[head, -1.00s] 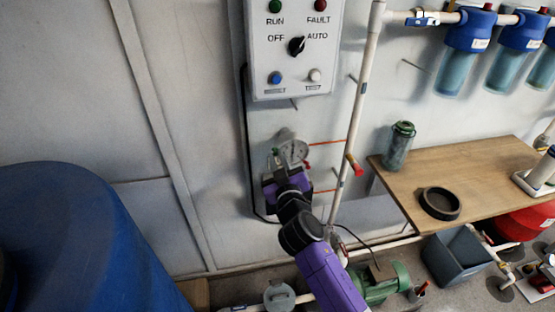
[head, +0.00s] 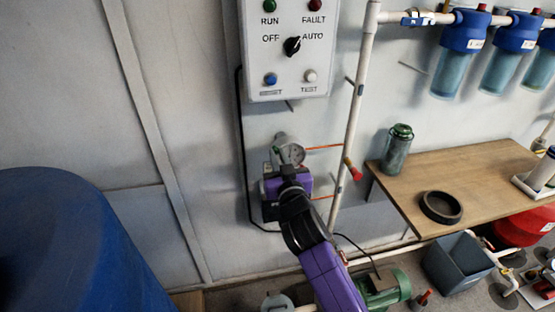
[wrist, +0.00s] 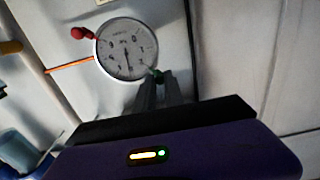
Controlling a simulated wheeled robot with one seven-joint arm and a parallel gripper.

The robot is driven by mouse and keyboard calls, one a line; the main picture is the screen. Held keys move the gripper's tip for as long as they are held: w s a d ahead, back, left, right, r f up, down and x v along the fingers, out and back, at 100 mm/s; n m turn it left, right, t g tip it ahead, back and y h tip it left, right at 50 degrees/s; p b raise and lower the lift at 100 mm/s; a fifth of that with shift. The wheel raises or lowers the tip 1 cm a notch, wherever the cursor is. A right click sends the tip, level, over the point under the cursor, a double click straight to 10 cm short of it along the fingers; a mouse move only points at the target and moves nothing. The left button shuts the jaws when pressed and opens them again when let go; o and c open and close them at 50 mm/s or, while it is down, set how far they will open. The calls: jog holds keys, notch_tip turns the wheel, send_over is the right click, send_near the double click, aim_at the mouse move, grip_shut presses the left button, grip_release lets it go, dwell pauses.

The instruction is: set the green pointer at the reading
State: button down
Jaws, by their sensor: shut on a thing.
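The round white-faced gauge (wrist: 127,48) is on the wall in the wrist view, tilted in that picture, with dark numerals and a needle. It also shows in the head view (head: 291,154), below the control panel. The green pointer (wrist: 154,72) is at the gauge's lower right rim in the wrist view. My gripper (wrist: 158,88) is shut on the green pointer, its two grey fingers reaching up to it. A red pointer or knob (wrist: 82,33) sticks out at the gauge's upper left rim. In the head view my gripper's body hides the fingertips and the green pointer.
The control panel (head: 291,50) with lamps and a selector hangs above the gauge. A white pipe (head: 355,110) with a red-handled valve (head: 353,169) runs close to the right. A wooden bench (head: 475,180) stands further right, and a blue tank (head: 75,245) at left.

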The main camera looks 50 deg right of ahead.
jog(key=c, duration=1.4)
grip_release()
jog(key=shift+c, duration=0.2)
jog(key=b+v, duration=0.2)
jog(key=v, duration=0.6)
jog(key=shift+w, duration=0.1)
